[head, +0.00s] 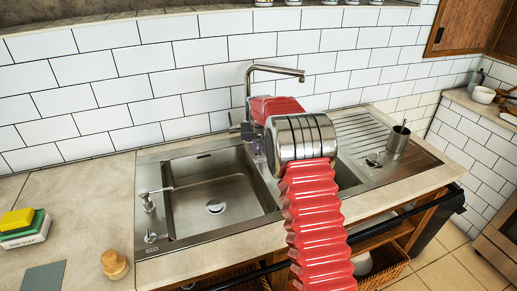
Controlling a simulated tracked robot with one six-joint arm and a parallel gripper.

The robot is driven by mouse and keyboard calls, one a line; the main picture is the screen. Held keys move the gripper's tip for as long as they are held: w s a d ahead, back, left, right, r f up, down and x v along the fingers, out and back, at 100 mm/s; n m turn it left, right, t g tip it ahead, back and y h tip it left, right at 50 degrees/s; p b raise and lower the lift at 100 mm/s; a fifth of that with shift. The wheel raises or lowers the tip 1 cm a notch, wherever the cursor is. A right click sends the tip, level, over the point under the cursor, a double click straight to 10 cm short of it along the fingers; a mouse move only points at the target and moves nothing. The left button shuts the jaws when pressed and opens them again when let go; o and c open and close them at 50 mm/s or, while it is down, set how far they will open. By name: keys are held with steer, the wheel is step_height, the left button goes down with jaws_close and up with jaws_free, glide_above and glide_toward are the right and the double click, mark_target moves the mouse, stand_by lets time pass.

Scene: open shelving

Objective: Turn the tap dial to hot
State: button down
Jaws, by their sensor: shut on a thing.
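A metal tap (274,70) stands at the back of the sink, its spout reaching right over the basins. The tap dial (234,127) shows as a small metal part low on the tap's left side, partly covered. My red arm reaches from the front across the sink and bends back toward the tap's base. My gripper (246,131) is at the tap's base, mostly hidden behind my arm link. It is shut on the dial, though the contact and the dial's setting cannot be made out.
The steel sink (153,233) has an empty left basin. A metal cup (398,140) stands on the right drainboard. A soap dispenser (147,200), sponges (18,222) and a wooden brush (114,264) are at the left. A tiled wall (120,85) rises close behind the tap.

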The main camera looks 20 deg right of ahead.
steer(key=shift+d, duration=0.1)
steer(key=shift+m, duration=0.4)
steer(key=shift+a+h, duration=0.2)
steer(key=shift+h, duration=0.1)
steer(key=m, duration=0.2)
steer(key=m+h, duration=0.1)
steer(key=m, duration=0.1)
steer(key=shift+w+a+g, duration=0.15)
steer(key=shift+w+g, duration=0.05)
steer(key=shift+g, duration=0.2)
steer(key=shift+w+a+m+g+h, duration=0.1)
steer(key=shift+m+g+h, duration=0.2)
steer(key=shift+m, duration=0.65)
steer(key=shift+w+a+m+g+h, duration=0.1)
steer(key=shift+m+g+h, duration=0.15)
steer(key=shift+m, duration=0.7)
steer(key=c, duration=1.9)
jaws_free()
steer(key=shift+s+d, duration=0.1)
steer(key=shift+o, duration=0.2)
